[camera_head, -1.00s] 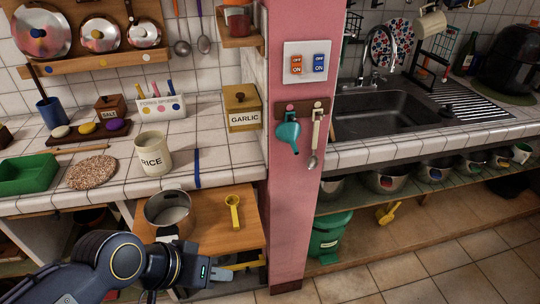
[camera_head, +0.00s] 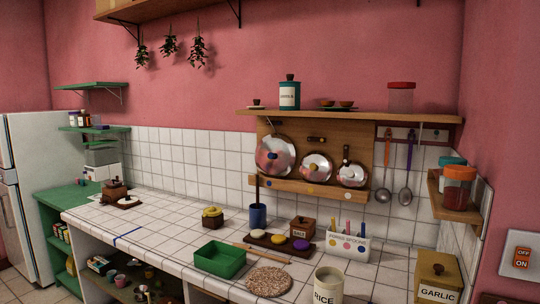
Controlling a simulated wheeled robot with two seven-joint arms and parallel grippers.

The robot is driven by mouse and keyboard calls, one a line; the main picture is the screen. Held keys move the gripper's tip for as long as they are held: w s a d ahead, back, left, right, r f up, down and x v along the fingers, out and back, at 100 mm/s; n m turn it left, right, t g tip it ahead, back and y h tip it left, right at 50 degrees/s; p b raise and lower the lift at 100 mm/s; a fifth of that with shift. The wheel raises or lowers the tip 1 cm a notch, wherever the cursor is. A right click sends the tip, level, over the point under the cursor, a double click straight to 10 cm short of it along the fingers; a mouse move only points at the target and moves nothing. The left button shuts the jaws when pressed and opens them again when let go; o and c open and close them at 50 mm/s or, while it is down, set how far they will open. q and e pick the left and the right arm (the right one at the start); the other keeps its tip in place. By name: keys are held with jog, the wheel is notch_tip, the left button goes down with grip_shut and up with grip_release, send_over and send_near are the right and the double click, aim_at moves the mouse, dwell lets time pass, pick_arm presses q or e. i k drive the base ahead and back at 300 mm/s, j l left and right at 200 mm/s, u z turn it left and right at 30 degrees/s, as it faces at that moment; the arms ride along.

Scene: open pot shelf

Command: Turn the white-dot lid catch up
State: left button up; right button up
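The wooden lid rack (camera_head: 360,133) hangs on the tiled wall at the back right and holds three shiny metal lids. The right lid (camera_head: 359,177) is the smallest. A small dark catch (camera_head: 346,153) stands upright at the right lid's upper left, and another catch (camera_head: 316,139) lies level above the middle lid. Neither of my grippers is in view.
A wooden shelf (camera_head: 420,119) runs above the rack. Two ladles (camera_head: 405,194) hang to its right.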

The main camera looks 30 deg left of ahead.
aim_at(345, 147)
jog(key=i+u, duration=0.7)
jog(key=j, duration=0.75)
